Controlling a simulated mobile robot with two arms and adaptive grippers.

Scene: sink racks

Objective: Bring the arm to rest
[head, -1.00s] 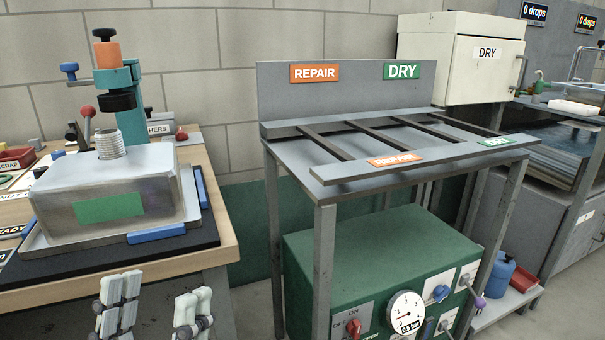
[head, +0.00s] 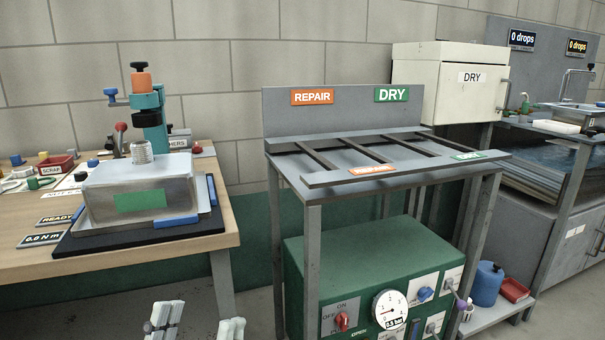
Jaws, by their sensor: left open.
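My left gripper (head: 197,322) shows at the bottom edge of the head view, left of centre. Only its two pale grey fingers are visible, standing upright and spread apart with nothing between them. It is in front of the wooden bench (head: 228,222) and the rack table, touching neither as far as I can see. The rest of the left arm is below the picture. My right gripper is out of view.
A metal block with a green patch (head: 140,200) sits on a black mat (head: 75,245) on the bench. The slotted rack (head: 290,172) stands at centre above a green cabinet (head: 360,260). A white DRY box (head: 425,75) and a sink (head: 570,105) are at right.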

